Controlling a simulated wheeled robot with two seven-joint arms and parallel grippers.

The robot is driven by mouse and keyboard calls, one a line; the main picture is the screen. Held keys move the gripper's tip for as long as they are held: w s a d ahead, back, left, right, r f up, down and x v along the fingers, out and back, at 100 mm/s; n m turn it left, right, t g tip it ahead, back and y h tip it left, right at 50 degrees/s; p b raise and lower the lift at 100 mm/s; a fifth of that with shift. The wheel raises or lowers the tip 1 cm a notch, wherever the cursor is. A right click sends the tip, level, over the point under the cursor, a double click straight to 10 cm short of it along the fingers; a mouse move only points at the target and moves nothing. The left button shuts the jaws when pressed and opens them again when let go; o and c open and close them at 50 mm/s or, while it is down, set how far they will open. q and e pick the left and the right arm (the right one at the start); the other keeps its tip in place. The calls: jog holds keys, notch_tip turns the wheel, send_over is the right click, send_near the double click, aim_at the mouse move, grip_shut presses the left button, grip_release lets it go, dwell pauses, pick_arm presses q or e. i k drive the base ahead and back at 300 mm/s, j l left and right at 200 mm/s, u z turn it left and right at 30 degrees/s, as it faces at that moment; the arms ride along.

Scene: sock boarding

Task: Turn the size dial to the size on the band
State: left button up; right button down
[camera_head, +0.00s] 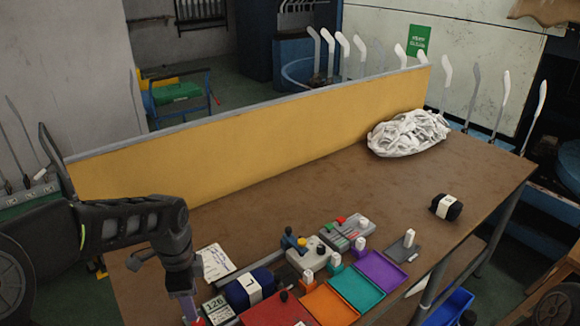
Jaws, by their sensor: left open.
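A dark navy sock bundle (237,295) with a white band (251,290) lies at the table's front; a dark mark shows on the band, too small to read surely. A second dark bundle (453,212) with a white band lies at the right. A grey box (310,262) with blue, yellow and black knobs stands mid-table. Behind it is a grey panel (347,233) with red and green parts. I cannot tell which knob is the size dial. My left gripper (190,314) points down left of the navy bundle, open, its tips near the lower picture edge. My right gripper is not in view.
Red (275,312), orange (330,304), teal (358,289) and purple (381,270) trays line the front edge. A white card (215,262) and a small number display (216,310) lie near my left gripper. A white heap (408,133) sits by the yellow back board (250,142).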

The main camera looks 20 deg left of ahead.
aim_at(321, 249)
jog(key=k+l, duration=0.75)
jog(key=l, duration=0.2)
